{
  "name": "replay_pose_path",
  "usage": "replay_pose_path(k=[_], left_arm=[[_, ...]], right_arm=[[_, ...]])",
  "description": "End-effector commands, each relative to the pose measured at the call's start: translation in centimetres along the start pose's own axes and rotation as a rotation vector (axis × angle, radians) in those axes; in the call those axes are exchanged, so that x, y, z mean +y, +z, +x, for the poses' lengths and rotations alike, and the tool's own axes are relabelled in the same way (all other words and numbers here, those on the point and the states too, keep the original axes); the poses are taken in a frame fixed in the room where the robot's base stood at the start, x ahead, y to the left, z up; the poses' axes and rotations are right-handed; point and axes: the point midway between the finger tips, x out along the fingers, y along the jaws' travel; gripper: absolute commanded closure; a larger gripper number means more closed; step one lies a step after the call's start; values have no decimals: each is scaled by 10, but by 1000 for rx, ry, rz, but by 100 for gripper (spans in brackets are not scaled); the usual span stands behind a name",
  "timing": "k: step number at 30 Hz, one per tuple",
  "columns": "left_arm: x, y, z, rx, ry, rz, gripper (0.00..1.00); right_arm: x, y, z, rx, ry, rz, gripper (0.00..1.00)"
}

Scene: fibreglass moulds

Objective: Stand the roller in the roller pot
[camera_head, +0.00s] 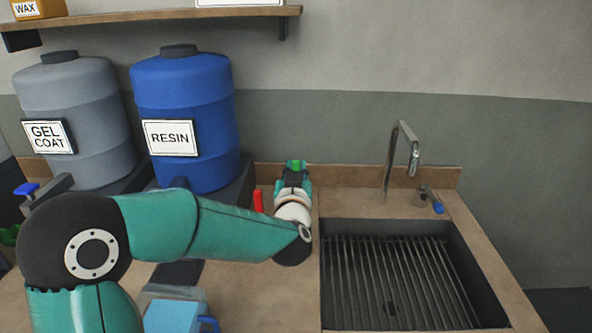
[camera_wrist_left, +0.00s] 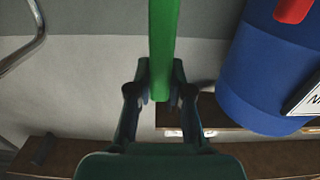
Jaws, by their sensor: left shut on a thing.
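My left gripper (camera_head: 292,180) is beyond the end of my left arm, over the worktop between the blue drum and the sink. It is shut on a green bar, which seems to be the roller's handle (camera_head: 296,164). In the left wrist view the gripper (camera_wrist_left: 160,94) has a finger on each side of the green handle (camera_wrist_left: 163,40), which runs out of the top of the picture. The roller's head is not visible. I cannot make out the roller pot; my arm and gripper hide part of the worktop. My right gripper is not in view.
A red upright thing (camera_head: 258,201) stands close left of my gripper. A blue resin drum (camera_head: 185,105) and a grey gel coat drum (camera_head: 78,95) stand at left. A sink (camera_head: 400,275) with a tap (camera_head: 408,145) is at right. A light blue thing (camera_head: 172,316) is at the front.

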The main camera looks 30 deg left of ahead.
Motion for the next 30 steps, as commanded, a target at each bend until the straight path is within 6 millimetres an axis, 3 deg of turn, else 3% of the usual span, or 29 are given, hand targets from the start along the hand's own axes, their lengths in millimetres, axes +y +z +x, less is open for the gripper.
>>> replay_pose_path(k=[21,30], left_arm=[[0,62,0,0,0,0,100],[0,76,0,1,1,0,100]], right_arm=[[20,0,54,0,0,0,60],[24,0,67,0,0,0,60]])
